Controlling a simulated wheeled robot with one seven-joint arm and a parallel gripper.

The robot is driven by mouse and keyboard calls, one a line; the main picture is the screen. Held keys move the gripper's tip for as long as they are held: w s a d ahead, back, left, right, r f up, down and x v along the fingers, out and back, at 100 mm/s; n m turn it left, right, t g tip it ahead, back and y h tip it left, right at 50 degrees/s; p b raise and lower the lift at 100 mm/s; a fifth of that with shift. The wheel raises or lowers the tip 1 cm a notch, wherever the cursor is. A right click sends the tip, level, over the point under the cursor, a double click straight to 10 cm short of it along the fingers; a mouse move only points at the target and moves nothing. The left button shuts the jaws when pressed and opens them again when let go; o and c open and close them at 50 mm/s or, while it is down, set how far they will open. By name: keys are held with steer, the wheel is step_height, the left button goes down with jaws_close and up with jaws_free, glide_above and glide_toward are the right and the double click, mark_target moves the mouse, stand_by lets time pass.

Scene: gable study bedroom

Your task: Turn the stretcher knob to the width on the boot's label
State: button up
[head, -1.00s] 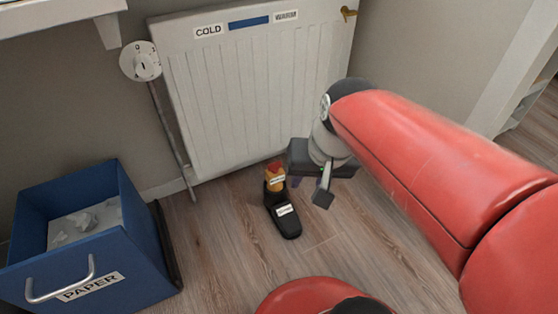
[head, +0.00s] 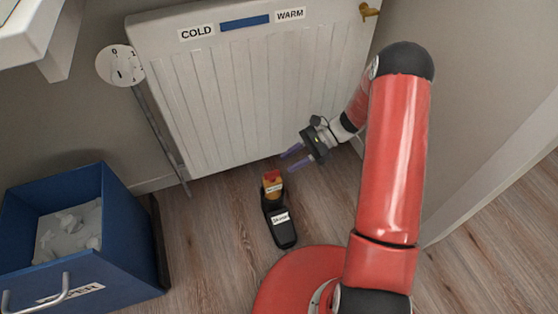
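The black boot (head: 281,232) stands on the wooden floor in front of the radiator. It has a white label on its toe part, whose print is too small to read. A yellow stretcher block with a label sits in the boot's top, and a red knob (head: 271,176) is on it. My gripper (head: 288,162) is to the right of and above the knob, apart from it. Its two purple-tipped fingers are spread and point left, with nothing between them.
A white radiator (head: 250,95) with COLD and WARM signs stands behind the boot. A dial (head: 120,66) is on the wall at its left. A blue paper bin (head: 120,262) with crumpled paper stands at the left.

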mark_target(272, 172)
steer(key=shift+m+y, duration=0.5)
steer(key=shift+m, duration=0.1)
steer(key=a+f, duration=0.1)
steer(key=a, duration=0.1)
steer(key=a+f, duration=0.2)
steer(key=a+f+b, duration=0.1)
steer(key=a+f, duration=0.1)
steer(key=shift+s+a+f, duration=0.1)
steer(key=shift+s+a, duration=0.2)
steer(key=shift+s, duration=0.1)
jaws_close()
